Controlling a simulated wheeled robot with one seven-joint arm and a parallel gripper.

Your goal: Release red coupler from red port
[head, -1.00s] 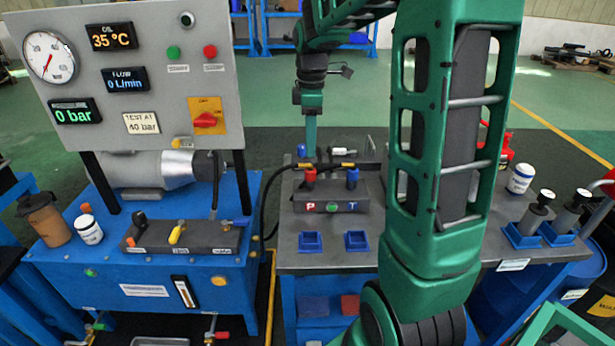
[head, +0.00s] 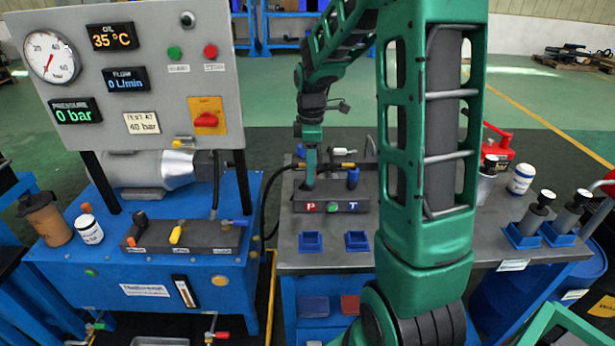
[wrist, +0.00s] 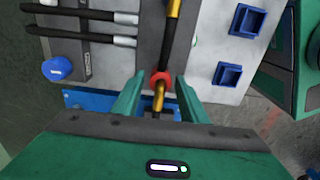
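The dark port block (head: 335,190) stands on the bench with a red P plate (head: 311,206) and a blue T plate (head: 350,206). My gripper (head: 309,183) points down over the P side and hides the red coupler in the head view. In the wrist view the red coupler (wrist: 161,77) shows as a red ring with brass below it, between my green fingertips (wrist: 159,84). The fingers are apart, with a small gap seen on each side of the ring. The coupler's seat in the red port is hidden. The blue coupler (head: 352,178) stands on the T side.
Two blue square holders (head: 311,242) sit on the bench in front of the block. Black hoses (wrist: 85,28) lie behind it, near a blue cap (wrist: 57,69). The gauge panel (head: 130,75) stands left, reading 0 bar. Bottles and pumps occupy the bench's right end.

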